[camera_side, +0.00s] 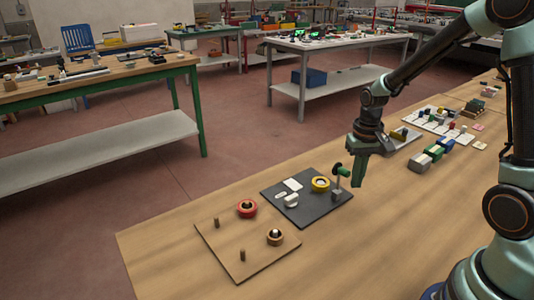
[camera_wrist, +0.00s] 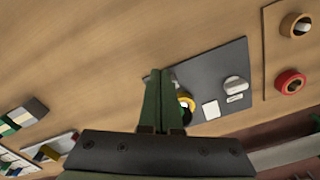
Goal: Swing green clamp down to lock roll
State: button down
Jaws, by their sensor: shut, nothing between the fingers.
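A dark grey plate (camera_side: 283,190) lies on the wooden bench, with a yellow roll (camera_side: 320,184) on it. The green clamp (camera_side: 338,170) sits high on a grey post (camera_side: 337,195) at the plate's right corner, beside the roll and raised above it. My gripper (camera_side: 358,185) is shut and empty, pointing down just right of the clamp; I cannot tell whether they touch. In the wrist view my gripper's green fingers (camera_wrist: 160,72) partly cover the yellow roll (camera_wrist: 188,103) on the dark plate (camera_wrist: 215,65).
The plate also carries a white knob (camera_side: 291,200) and white labels. A wooden board (camera_side: 225,240) with pegs, a red roll (camera_side: 246,208) and a tan roll (camera_side: 275,237) lies to its left. Coloured blocks (camera_side: 433,151) stand behind to the right. The front bench is clear.

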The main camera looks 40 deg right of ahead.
aim_at(338, 167)
jog(key=shift+f, duration=0.5)
jog(key=shift+w, duration=0.3)
jog(key=shift+w+r, duration=0.15)
jog(key=shift+w, duration=0.3)
jog(key=shift+w+r, duration=0.2)
jog(key=shift+w, duration=1.05)
jog(key=shift+w+r, duration=0.2)
jog(key=shift+w, duration=1)
jog(key=shift+r, duration=3.5)
jog(key=shift+r, duration=0.1)
